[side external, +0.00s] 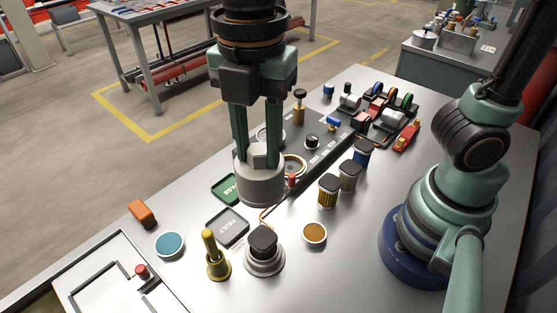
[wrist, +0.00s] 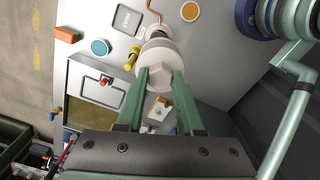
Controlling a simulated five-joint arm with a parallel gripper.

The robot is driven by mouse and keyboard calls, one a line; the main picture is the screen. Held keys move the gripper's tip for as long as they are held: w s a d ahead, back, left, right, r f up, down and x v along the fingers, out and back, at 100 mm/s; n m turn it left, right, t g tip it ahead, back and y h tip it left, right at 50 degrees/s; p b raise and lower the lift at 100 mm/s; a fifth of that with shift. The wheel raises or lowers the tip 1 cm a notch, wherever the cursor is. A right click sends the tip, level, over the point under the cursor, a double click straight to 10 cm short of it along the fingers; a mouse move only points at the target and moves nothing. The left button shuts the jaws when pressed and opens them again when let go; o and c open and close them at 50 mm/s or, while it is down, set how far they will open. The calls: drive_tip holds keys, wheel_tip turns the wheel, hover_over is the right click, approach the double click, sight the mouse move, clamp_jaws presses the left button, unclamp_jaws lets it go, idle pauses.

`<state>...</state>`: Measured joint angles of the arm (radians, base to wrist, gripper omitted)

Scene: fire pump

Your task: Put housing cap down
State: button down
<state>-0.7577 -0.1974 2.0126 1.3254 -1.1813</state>
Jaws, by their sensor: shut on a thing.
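The housing cap (side external: 260,185) is a light grey round piece with a raised block on top. My gripper (side external: 257,150) has its green fingers shut on that block and points down. The cap hangs above the bench, left of the control panel (side external: 318,150). In the wrist view the cap (wrist: 158,54) sits between the fingertips of my gripper (wrist: 160,75) and hides what lies under it. A metal base with a black knob (side external: 263,250) stands on the bench in front of the cap, in the side view. I cannot tell the exact height of the cap.
A brass-coloured post (side external: 216,256), a teal disc (side external: 169,244), an orange block (side external: 142,213) and an orange-brown disc (side external: 314,234) are nearby. Several small canisters (side external: 328,190) stand right.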

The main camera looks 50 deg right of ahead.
sight(258, 147)
wheel_tip(258, 147, up, 6)
drive_tip(key=shift+w+d+f, duration=0.15)
drive_tip(key=shift+f, duration=0.1)
drive_tip(key=w+d+f+m, duration=0.1)
drive_tip(key=w+d+m, duration=0.4)
drive_tip(key=d, duration=0.4)
drive_tip(key=shift+n, duration=0.6)
drive_tip(key=shift+w+a+f, duration=0.1)
drive_tip(key=shift+w+f, duration=0.1)
drive_tip(key=shift+f, duration=3.85)
drive_tip(key=shift+w+a+f, duration=0.15)
drive_tip(key=shift+w+f, duration=0.05)
drive_tip(key=shift+f, duration=3.9)
drive_tip(key=shift+w+a+f, duration=0.1)
drive_tip(key=shift+w+f, duration=0.1)
drive_tip(key=shift+f, duration=3.85)
drive_tip(key=shift+f, duration=0.1)
drive_tip(key=c, duration=0.5)
unclamp_jaws()
drive_tip(key=shift+c, duration=0.2)
